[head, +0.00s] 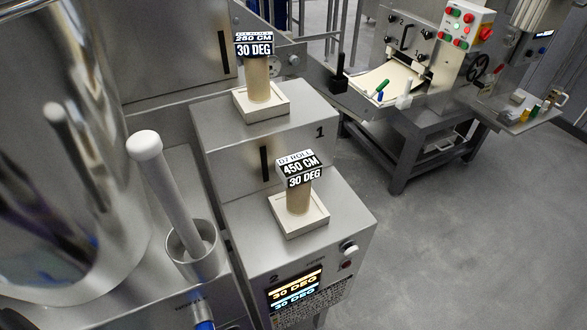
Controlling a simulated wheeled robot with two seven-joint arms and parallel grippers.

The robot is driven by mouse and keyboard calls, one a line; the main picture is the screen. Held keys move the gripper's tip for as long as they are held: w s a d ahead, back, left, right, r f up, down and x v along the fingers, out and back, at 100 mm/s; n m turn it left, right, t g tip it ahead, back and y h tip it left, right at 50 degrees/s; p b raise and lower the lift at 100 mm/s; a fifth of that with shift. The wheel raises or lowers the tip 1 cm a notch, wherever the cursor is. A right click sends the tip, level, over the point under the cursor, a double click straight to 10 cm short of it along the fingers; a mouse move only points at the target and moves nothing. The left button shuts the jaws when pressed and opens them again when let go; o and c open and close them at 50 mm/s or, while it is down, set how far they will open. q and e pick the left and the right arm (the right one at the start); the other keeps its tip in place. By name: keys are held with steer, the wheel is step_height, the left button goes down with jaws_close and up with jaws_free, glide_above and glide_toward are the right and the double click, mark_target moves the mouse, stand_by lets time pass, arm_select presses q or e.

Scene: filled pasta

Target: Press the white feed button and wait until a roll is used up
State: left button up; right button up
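A white button (349,247) sits at the upper right of the front face of the near steel unit (350,212), above a small dark red button (346,264). A tan roll (298,198) stands upright in a pale square holder on this unit, under a label reading 450 CM, 30 DEG. A second tan roll (257,80) stands in a similar holder on the unit behind, labelled 250 CM, 30 DEG. A display (295,288) on the near unit shows 30 DEG in yellow and in blue. Neither of my grippers is in view.
A white rod (162,175) stands in a steel cup (192,255) beside a large shiny steel vessel (60,130) at left. A machine with coloured buttons (467,24) and a pale sheet (391,82) stands at back right. The grey floor (470,240) at right is clear.

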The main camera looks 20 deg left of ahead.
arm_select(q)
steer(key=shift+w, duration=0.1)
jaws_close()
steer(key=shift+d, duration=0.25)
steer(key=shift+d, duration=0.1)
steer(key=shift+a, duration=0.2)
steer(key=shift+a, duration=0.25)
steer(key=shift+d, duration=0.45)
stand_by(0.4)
